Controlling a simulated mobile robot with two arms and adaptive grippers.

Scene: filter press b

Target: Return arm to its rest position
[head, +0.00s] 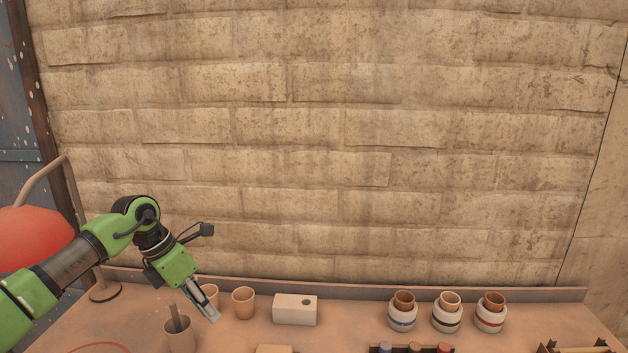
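My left arm comes in from the left edge, green and black, bent at the elbow and slanting down to the right. My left gripper (207,306) points down over the left part of the table, beside the clay cups. I see nothing held in it, but its fingers are too small and overlapped to tell whether they are open or shut. My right arm and gripper are out of view.
Beside the gripper are a cup with sticks (180,338) and a clay cup (243,302); another cup is partly hidden behind it. A pale block with a hole (294,311) and three banded jars (447,317) stand further right. A red lamp (34,238) is at left.

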